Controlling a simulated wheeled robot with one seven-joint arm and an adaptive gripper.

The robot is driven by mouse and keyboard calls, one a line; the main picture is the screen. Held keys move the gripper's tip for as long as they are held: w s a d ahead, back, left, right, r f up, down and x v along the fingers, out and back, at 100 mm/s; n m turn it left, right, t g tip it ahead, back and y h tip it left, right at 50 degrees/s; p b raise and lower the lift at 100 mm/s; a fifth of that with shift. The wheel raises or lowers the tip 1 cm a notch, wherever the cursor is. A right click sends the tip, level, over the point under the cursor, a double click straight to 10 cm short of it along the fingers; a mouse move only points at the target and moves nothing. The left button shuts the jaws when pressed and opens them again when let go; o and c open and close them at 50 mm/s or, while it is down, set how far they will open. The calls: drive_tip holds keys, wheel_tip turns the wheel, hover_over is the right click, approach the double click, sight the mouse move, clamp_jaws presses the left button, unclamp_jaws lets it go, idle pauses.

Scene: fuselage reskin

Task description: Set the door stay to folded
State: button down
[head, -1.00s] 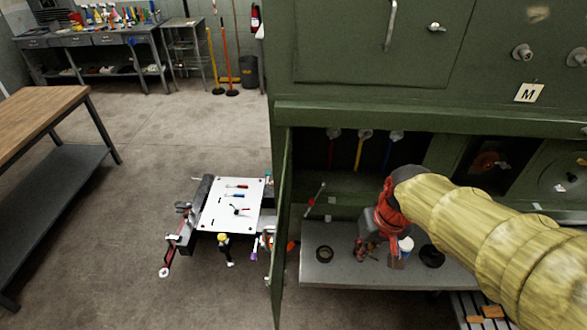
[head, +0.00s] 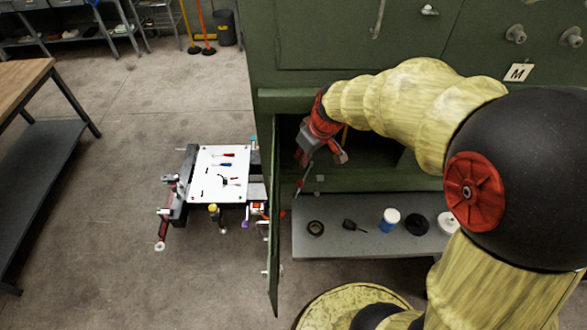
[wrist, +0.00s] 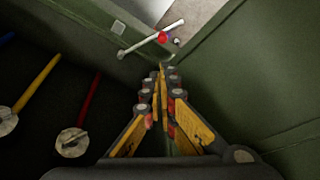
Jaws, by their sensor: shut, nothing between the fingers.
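The door stay is a thin pale rod with a red knob. In the wrist view the stay (wrist: 140,45) lies slantwise, near the meeting of the green ledge and the green door panel (wrist: 250,75). In the head view the stay (head: 303,179) shows as a thin slanted rod beside the open door (head: 274,225). My gripper (wrist: 160,80) is shut and empty. Its fingertips appear below the stay in the wrist view, apart from it in the picture; the depth gap is unclear. In the head view my gripper (head: 302,160) is inside the bay opening, partly hiding the stay's upper end.
A grey shelf (head: 350,246) holds a tape roll (head: 315,228), a blue-and-white cup (head: 389,219) and dark round items. Red (wrist: 90,100) and yellow (wrist: 38,82) rods with round ends stand left of my gripper. A white-topped tool cart (head: 205,185) stands outside the door.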

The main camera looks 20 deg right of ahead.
drive_tip(key=x, duration=0.9)
drive_tip(key=shift+f+p, duration=0.4)
drive_tip(key=shift+s+d+f+n+b, duration=0.1)
drive_tip(key=shift+s+d+n+b, duration=0.4)
drive_tip(key=shift+b, duration=1.3)
drive_tip(key=s+d+n+g+y+b, duration=0.1)
drive_tip(key=d+n+b, duration=0.5)
drive_tip(key=b, duration=0.6)
drive_tip(key=shift+s+d+n+g+y+b, duration=0.3)
drive_tip(key=shift+s+d+n+y, duration=0.25)
drive_tip(key=shift+s, duration=0.4)
drive_tip(key=shift+d, duration=0.15)
